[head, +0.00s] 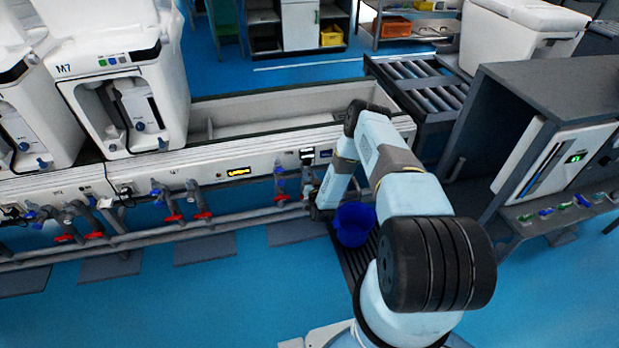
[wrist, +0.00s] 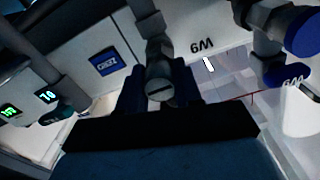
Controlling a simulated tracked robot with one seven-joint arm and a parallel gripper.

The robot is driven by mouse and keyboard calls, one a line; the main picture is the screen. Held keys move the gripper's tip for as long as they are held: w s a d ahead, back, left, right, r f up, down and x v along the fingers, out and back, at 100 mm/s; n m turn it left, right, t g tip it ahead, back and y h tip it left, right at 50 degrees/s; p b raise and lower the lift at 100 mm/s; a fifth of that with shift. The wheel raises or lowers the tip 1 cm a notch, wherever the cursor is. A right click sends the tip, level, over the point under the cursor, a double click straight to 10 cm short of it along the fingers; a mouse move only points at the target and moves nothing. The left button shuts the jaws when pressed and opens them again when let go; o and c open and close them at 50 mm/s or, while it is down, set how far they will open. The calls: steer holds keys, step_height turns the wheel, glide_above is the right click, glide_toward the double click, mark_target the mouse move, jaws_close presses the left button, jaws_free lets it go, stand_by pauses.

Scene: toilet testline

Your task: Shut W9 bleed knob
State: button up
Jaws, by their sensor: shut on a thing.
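In the wrist view, which is upside down, my gripper (wrist: 158,88) has its two dark blue fingers on either side of a grey fitting with a round, slotted face, which appears to be the W9 bleed knob (wrist: 160,91). The fingers are shut on it. The slot lies nearly level in the picture. A grey pipe (wrist: 148,18) leads to the fitting, and a W9 label (wrist: 202,46) is on the white panel beside it. In the head view my arm reaches to the pipework under the bench, and the gripper and knob cannot be made out there.
A blue-capped valve (wrist: 303,32) on grey pipe stands close on the right in the wrist view. Green displays (wrist: 46,97) and a blue plate (wrist: 107,62) are on the left. In the head view a blue bucket (head: 354,224) stands beneath my arm, and red-handled valves (head: 203,215) line the pipes.

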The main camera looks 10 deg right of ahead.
steer(key=shift+m, duration=0.3)
steer(key=o, duration=1)
steer(key=s, duration=1.3)
steer(key=shift+s, duration=0.4)
